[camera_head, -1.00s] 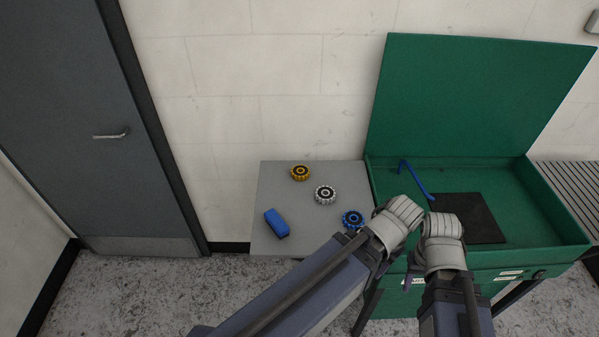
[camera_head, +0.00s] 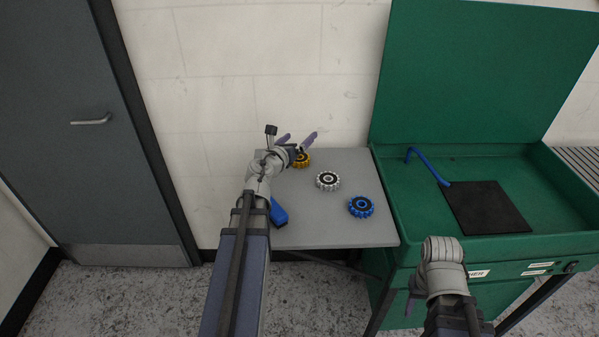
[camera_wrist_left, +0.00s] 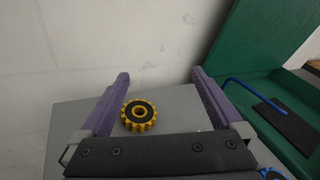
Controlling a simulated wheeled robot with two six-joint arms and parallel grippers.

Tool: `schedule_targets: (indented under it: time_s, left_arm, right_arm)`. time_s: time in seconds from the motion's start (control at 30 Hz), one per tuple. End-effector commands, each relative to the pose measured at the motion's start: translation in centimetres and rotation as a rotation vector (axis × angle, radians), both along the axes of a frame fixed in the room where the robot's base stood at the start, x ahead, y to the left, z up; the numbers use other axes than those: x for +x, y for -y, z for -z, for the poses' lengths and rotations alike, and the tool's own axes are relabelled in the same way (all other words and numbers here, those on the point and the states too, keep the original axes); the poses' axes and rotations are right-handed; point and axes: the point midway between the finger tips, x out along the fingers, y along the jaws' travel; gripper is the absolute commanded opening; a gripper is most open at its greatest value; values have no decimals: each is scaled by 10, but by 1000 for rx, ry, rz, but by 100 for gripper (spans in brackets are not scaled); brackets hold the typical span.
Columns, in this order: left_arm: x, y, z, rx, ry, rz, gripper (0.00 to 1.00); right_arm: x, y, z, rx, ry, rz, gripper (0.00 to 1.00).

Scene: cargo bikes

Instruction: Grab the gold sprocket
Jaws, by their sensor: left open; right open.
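The gold sprocket (camera_head: 302,160) lies flat near the back edge of the grey side table (camera_head: 340,233). In the head view my left gripper partly covers it. My left gripper (camera_head: 298,138) is open and empty above the back of the table. In the left wrist view the gold sprocket (camera_wrist_left: 139,115) shows between the spread purple fingers (camera_wrist_left: 158,82), closer to the left finger, with its dark face and centre hole visible. The fingers do not touch it as far as I can see. My right gripper (camera_head: 410,296) is low in front of the green bench, mostly hidden behind its wrist.
A silver sprocket (camera_head: 328,181) and a blue sprocket (camera_head: 361,207) lie on the table to the right. A blue block (camera_head: 279,213) is partly behind my left arm. The green bench (camera_head: 400,215) holds a blue bar (camera_head: 428,166) and a black mat (camera_head: 487,208). A wall stands behind.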

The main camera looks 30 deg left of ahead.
Motion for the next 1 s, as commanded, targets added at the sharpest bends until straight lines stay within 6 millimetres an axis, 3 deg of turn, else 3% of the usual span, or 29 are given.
schedule_targets:
  time_s: [0.03,0.1,0.3,0.47,0.73,1.0]
  left_arm:
    - [-7,-10,24,74,-55,39,100]
    - [-18,-16,45,163,-131,96,100]
    - [-37,-26,77,280,-251,187,100]
    - [-39,-26,80,294,-266,200,100]
    - [-16,-26,90,292,-263,201,100]
    - [-7,-25,93,290,-262,200,100]
  right_arm:
    - [0,0,13,0,0,0,50]
    - [0,0,18,0,0,0,50]
    - [0,0,25,0,0,0,50]
    - [0,0,25,0,0,0,50]
    - [0,0,35,0,0,0,50]
    - [0,0,38,0,0,0,50]
